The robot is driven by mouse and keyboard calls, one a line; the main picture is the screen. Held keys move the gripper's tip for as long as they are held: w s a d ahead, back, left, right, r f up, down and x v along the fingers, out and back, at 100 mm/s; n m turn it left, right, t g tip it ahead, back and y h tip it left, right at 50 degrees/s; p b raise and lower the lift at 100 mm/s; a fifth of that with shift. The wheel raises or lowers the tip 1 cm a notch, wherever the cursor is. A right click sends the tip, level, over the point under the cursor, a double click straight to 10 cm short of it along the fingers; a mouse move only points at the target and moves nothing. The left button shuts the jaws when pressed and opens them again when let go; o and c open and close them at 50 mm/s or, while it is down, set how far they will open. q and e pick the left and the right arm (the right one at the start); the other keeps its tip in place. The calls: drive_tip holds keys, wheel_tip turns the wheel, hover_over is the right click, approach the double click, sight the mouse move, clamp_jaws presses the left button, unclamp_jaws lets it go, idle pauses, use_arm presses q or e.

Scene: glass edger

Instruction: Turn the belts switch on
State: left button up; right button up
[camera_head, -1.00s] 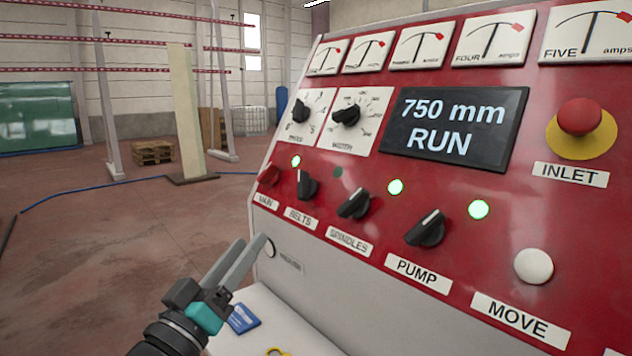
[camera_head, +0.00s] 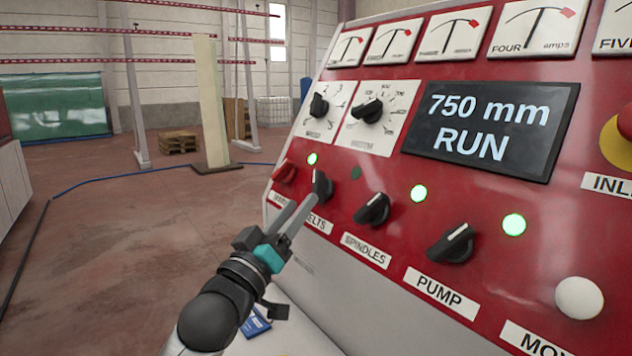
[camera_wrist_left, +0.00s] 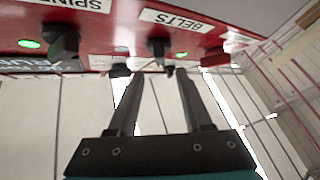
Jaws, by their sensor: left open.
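The belts switch (camera_head: 322,186) is a black rotary knob on the red panel, its pointer roughly upright. The small lamp (camera_head: 355,173) up and right of it is dark. My left gripper (camera_head: 298,204) is open and empty just below the knob, its fingers pointing up toward the panel and covering part of the BELTS label (camera_head: 319,223). In the left wrist view the picture is upside down. There the belts switch (camera_wrist_left: 160,46) lies beyond and between the spread fingertips (camera_wrist_left: 158,74), apparently apart from them. My right gripper is not in view.
The red main switch (camera_head: 285,172) is close on the left, with a lit green lamp (camera_head: 313,159). The spindles knob (camera_head: 372,209) and pump knob (camera_head: 452,243) stand to the right, turned clockwise, with lit lamps. A white button (camera_head: 579,297) is at lower right.

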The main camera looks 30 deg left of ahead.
sight(314, 186)
use_arm(q)
drive_tip(key=shift+x, duration=3.85)
clamp_jaws()
drive_tip(key=shift+f, duration=0.1)
